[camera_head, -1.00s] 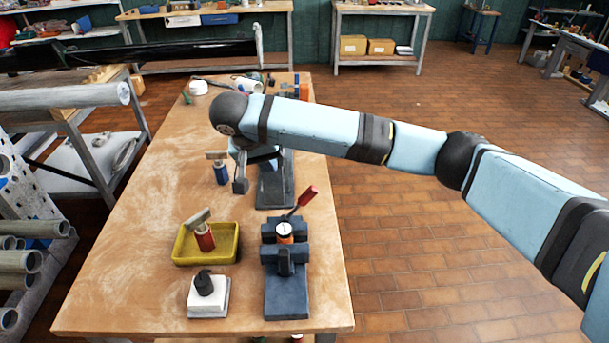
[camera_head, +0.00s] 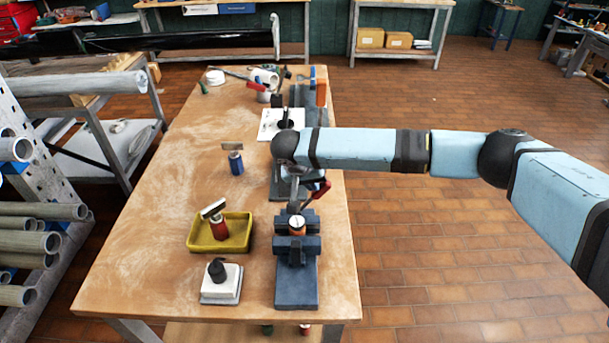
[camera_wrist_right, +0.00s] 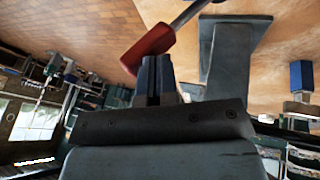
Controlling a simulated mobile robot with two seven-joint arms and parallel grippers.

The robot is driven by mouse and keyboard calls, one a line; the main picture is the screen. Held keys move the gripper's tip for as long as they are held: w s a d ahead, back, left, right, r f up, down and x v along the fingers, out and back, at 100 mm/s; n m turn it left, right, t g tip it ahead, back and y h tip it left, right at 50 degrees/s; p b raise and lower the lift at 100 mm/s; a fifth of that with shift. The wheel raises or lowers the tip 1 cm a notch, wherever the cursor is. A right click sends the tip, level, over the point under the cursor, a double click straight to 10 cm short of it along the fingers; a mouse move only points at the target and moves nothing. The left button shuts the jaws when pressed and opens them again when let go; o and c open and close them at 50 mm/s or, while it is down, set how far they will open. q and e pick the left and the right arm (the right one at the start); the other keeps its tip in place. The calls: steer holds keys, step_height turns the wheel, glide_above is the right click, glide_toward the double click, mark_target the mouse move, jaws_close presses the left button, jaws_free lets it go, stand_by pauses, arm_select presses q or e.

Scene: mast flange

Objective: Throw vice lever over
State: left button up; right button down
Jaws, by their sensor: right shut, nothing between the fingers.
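The blue vice (camera_head: 297,285) stands near the table's front right and holds a part with a white top and an orange band (camera_head: 297,224). Its lever, with a red grip (camera_head: 321,190), leans up and to the right, away from me. My right gripper (camera_head: 293,200) is beside the lever, left of the red grip, partly hidden by my own wrist. In the right wrist view its shut, empty fingers (camera_wrist_right: 154,78) are close to the red grip (camera_wrist_right: 148,50); I cannot tell whether they touch. My left gripper is not in view.
A yellow tray (camera_head: 205,246) with a red-bodied tool (camera_head: 219,229) lies left of the vice. A white block with a black knob (camera_head: 221,287) is in front of it. A blue cylinder (camera_head: 236,165) stands farther back. The left side of the table (camera_head: 150,235) is clear.

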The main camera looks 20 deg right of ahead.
mark_target(329, 187)
stand_by(0.3)
steer(key=shift+p, duration=0.35)
steer(key=d+y+p, duration=0.1)
steer(key=d+f+y+p, duration=0.1)
steer(key=s+d+y+p, duration=0.1)
steer(key=p, duration=0.1)
steer(key=shift+f+m+t, duration=0.2)
steer(key=shift+m+t, duration=0.1)
steer(key=shift+s+d+f+y+p, duration=0.2)
steer(key=shift+d+f+y+p, duration=0.3)
steer(key=shift+d+y, duration=0.1)
steer(key=shift+d+f+t+y, duration=0.25)
steer(key=shift+f+t+y, duration=0.05)
steer(key=shift+y, duration=0.1)
steer(key=shift+r, duration=0.1)
